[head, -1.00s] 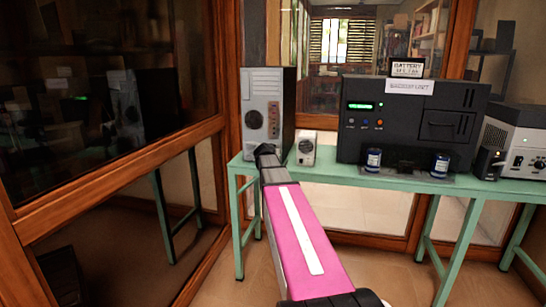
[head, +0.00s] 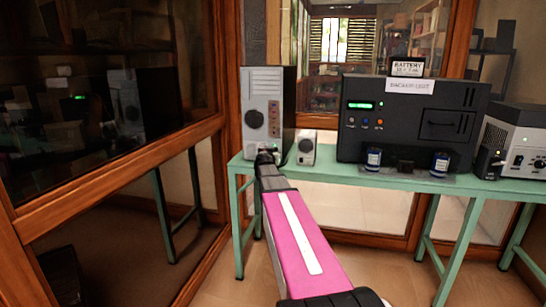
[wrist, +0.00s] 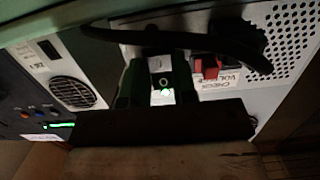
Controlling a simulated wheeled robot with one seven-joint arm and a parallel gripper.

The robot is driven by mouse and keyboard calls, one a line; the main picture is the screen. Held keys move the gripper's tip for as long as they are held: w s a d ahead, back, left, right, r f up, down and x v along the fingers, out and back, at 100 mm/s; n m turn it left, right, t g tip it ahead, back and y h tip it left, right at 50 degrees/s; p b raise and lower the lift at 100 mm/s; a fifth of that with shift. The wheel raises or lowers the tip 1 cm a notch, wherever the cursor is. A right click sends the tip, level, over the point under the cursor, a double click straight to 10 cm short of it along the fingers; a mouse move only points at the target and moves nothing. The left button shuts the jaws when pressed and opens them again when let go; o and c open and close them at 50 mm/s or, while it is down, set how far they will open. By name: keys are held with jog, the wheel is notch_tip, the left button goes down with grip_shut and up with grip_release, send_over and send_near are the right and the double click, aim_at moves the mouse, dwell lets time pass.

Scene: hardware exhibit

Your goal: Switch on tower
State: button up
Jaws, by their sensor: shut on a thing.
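The tower (head: 262,100) is a grey and black upright case at the left end of the green table, with a dark round vent on its front. My gripper (wrist: 160,88) reaches the tower's low front, and my arm hides part of that area in the head view. In the wrist view its two dark fingers stand on either side of a small black switch (wrist: 161,79) marked with a ring, and they are shut on it.
The green table (head: 330,172) also carries a small grey box (head: 306,148), a large black backup unit (head: 410,120), two small cans and a grey device (head: 518,140) at right. A dark cable (wrist: 225,40) crosses close to my gripper. Wood-framed glass stands at left.

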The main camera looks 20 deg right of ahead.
jog(key=shift+d+t+h, duration=0.1)
jog(key=shift+t+h, duration=0.2)
jog(key=shift+t, duration=0.1)
jog(key=o, duration=0.6)
jog(key=shift+o, duration=0.2)
jog(key=v, duration=1)
jog(key=shift+s+a, duration=0.25)
jog(key=shift+s, duration=0.05)
